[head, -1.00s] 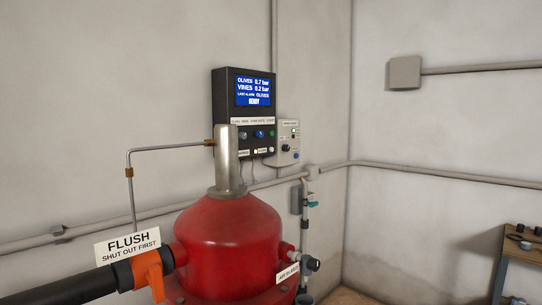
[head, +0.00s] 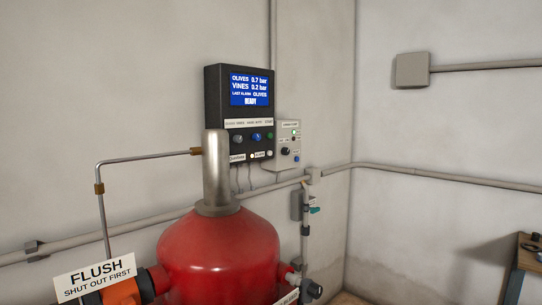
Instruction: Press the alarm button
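A dark control box (head: 213,95) hangs on the back wall, behind the red tank. Its blue screen (head: 250,90) reads olives 0.7 bar, vines 0.2 bar, last alarm olives, ready. Below a label strip are a grey knob (head: 238,138), a blue knob (head: 256,136) and a green button (head: 270,135). A small white button (head: 252,156) sits on the lower edge beside small labels. The labels are too small to read surely, so I cannot tell which control is the alarm button. The tank's metal neck partly covers the box's lower left. Neither gripper is in view.
The red tank (head: 218,254) with its upright metal neck (head: 217,170) stands in front of the box. A flush sign (head: 95,275) and orange valve (head: 122,293) are at lower left. A smaller grey box (head: 288,144) hangs right of the control box. A bench (head: 529,262) is at far right.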

